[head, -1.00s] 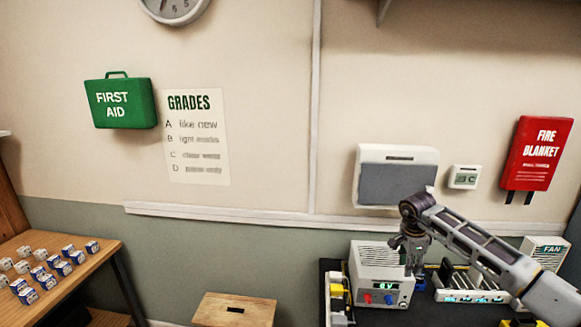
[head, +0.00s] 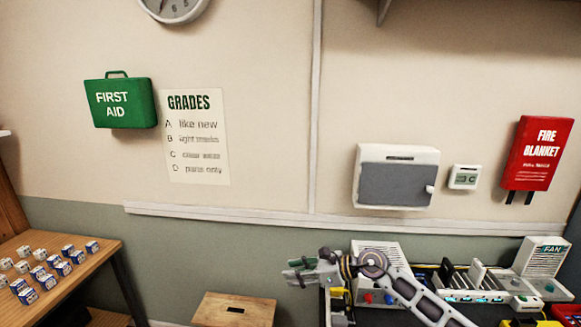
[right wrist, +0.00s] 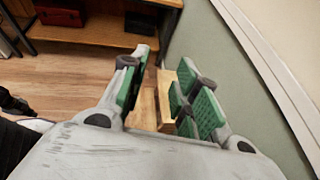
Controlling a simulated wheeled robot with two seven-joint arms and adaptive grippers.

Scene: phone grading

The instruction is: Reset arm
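My right arm comes in from the lower right in the head view. Its gripper (head: 291,272) points left, in front of the grey-green lower wall and beside the bench with the power supply. In the right wrist view its green-padded fingers (right wrist: 165,95) stand apart with nothing between them. The wooden stool (right wrist: 146,108) shows beyond and below the fingers. My left gripper is not seen in the head view.
The bench holds a power supply (head: 376,258), a phone rack (head: 470,275) and a fan box (head: 541,256). A wooden stool (head: 232,310) stands left of it. A shelf (head: 35,240) with several small boxes is at far left.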

